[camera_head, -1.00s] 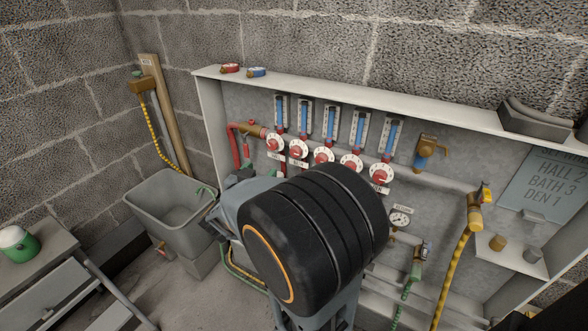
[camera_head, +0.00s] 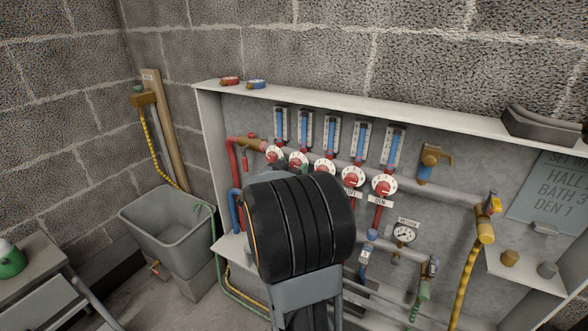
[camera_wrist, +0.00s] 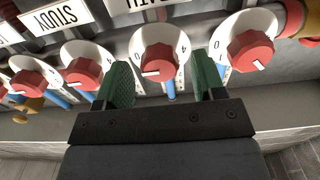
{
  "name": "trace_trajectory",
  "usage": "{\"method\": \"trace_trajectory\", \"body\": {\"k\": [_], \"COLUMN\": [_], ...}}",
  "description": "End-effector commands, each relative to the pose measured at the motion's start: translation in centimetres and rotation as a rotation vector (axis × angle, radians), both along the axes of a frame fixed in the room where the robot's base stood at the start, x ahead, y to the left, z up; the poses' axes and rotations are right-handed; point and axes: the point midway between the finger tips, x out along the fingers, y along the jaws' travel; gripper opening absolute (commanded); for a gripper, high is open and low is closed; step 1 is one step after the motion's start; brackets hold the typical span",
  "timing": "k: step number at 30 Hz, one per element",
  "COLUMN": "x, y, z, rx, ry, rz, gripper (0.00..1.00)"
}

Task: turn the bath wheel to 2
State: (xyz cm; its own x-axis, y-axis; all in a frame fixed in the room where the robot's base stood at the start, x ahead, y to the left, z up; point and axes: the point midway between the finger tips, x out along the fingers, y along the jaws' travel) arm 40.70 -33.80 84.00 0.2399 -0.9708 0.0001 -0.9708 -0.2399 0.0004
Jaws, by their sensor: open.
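The bath wheel is a white dial with a red hub (camera_wrist: 165,60), and its label is partly cut off at the top of the wrist view. Its white mark points to the lower left, near the 0; the exact setting is hard to tell. My gripper (camera_wrist: 163,78) is open, with one green finger pad on each side of this wheel. I cannot tell whether the pads touch it. In the head view the wheel (camera_head: 298,159) is second from the left in the row, partly hidden by my arm and gripper.
Neighbouring wheels (camera_wrist: 248,52) and (camera_wrist: 83,72) sit close on both sides of my fingers. Blue flow gauges (camera_head: 332,131) stand above the row. A sign (camera_head: 553,190) at right reads HALL 2, BATH 3, DEN 1. A grey sink (camera_head: 165,225) stands at left.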

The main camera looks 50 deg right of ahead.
Motion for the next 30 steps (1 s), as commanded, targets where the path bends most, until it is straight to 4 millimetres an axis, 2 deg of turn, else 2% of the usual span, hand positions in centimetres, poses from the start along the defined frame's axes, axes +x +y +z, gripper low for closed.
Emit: {"method": "trace_trajectory", "body": {"k": [5,14,30], "x": [0.19,0.24,0.23], "y": [-0.92,-1.06,-1.03], "z": [-0.04,0.01,0.02], "rx": [0.001,0.000,0.000], "ry": [0.000,0.000,0.000], "rz": [-0.001,0.000,0.000], "gripper": [0.63,0.63,0.14]}}
